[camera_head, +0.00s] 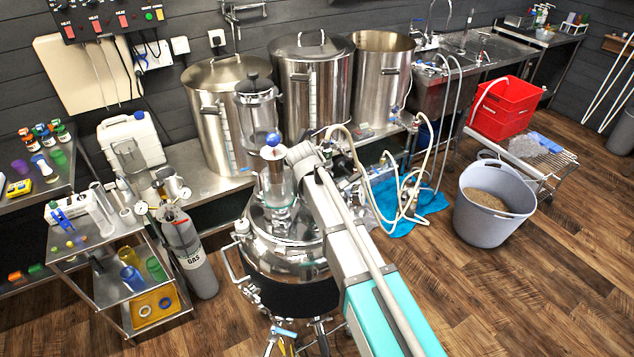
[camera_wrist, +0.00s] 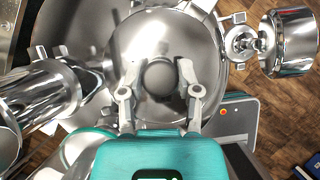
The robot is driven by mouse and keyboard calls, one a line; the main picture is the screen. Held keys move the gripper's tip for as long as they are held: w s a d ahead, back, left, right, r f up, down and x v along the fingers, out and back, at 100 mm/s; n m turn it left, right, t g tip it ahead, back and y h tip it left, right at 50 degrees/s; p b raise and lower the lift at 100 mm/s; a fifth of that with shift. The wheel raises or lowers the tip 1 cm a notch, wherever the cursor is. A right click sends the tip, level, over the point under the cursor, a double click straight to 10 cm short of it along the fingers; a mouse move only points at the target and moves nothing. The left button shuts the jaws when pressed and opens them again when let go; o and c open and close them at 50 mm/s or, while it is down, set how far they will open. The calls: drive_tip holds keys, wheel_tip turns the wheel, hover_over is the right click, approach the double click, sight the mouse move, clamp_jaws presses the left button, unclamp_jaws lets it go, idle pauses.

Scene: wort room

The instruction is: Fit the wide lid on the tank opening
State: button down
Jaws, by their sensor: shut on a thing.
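My gripper (camera_wrist: 160,92) is shut on the dark round knob (camera_wrist: 160,75) of the wide lid (camera_wrist: 205,50), with one finger on each side in the wrist view. The lid is a broad, shiny steel disc below the fingers. In the head view the polished steel tank (camera_head: 262,258) stands upright in the middle, with my arm reaching over its top. My arm and upright fittings cover much of the tank top there, and I cannot make out the lid or opening clearly. I cannot tell whether the lid touches the rim.
Steel pots (camera_head: 308,80) stand on the bench behind. A gas cylinder (camera_head: 190,262) and a loaded metal cart (camera_head: 90,240) are left of the tank. Pale hoses (camera_head: 407,190) hang to its right. A grey bucket (camera_head: 490,215) stands farther right, with clear floor in front.

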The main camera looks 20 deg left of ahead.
drive_tip(key=shift+f+b, duration=0.55)
idle(0.4)
drive_tip(key=c, duration=0.6)
unclamp_jaws()
drive_tip(key=shift+s+r, duration=0.1)
drive_tip(key=shift+r, duration=0.05)
drive_tip(key=shift+p+v, duration=4.8)
drive_tip(key=shift+v, duration=0.65)
